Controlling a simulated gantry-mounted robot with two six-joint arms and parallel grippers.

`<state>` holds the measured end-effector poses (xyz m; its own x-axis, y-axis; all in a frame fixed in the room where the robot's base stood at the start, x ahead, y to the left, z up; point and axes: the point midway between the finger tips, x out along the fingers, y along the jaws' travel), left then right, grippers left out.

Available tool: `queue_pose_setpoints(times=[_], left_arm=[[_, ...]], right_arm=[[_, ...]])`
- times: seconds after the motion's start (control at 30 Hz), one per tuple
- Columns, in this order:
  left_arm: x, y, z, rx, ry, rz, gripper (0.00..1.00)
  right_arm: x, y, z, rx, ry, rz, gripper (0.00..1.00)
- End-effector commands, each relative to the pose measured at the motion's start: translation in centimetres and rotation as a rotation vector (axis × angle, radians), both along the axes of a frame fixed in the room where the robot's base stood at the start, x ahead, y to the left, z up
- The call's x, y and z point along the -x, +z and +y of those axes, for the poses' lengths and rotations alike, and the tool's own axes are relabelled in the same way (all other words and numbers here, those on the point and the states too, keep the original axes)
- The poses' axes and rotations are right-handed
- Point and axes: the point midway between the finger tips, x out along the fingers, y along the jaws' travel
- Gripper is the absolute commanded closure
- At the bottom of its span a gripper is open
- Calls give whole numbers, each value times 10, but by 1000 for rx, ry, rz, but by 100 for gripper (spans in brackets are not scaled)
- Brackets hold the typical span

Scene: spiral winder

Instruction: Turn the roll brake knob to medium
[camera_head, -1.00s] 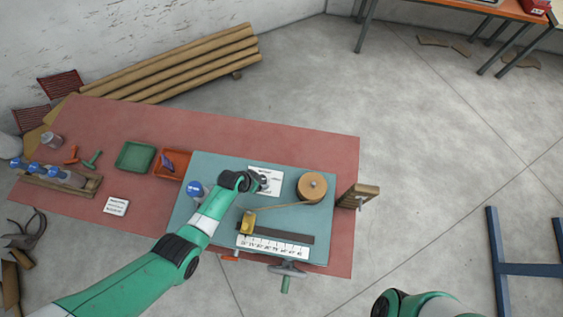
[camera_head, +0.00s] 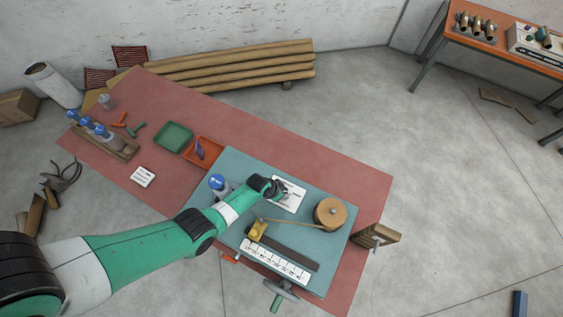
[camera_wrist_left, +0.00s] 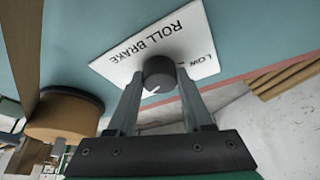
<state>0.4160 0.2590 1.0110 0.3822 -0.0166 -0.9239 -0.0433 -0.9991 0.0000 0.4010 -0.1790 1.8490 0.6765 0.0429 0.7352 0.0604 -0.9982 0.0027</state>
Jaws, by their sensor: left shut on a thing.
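The roll brake knob (camera_wrist_left: 158,72) is a dark round knob on a white plate lettered "ROLL BRAKE" (camera_wrist_left: 118,62), seen in the left wrist view. A "LOW" mark shows on the plate; other settings are hidden or outside the view. A pale pointer line shows on the knob's near edge. My left gripper (camera_wrist_left: 159,82) is shut on the knob, one finger on each side. In the head view my left gripper (camera_head: 281,191) reaches the white plate (camera_head: 293,196) on the blue-green board and largely hides the knob. My right gripper is not in view.
A wooden roll (camera_head: 331,213) stands right of the plate. A yellow block (camera_head: 257,231), a dark bar and a white scale (camera_head: 275,261) lie nearer the board's front. A blue-capped bottle (camera_head: 217,183) stands close to my left arm. Red and green trays are to the left.

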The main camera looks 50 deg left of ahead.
Motion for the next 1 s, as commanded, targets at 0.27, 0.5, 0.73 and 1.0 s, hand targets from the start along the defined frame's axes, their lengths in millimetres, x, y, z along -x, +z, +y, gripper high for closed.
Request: queue_pose_setpoints(times=[0.27, 0.5, 0.73, 1.0], left_arm=[[0, 0, 0, -1, 14, -1, 100], [-1, 0, -1, -1, 104, -2, 100], [-1, -1, -3, -2, 275, -3, 100], [-2, -2, -4, -2, 528, -4, 100]], right_arm=[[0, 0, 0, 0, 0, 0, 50], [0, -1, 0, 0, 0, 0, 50], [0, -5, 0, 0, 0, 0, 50], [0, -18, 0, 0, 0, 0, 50]])
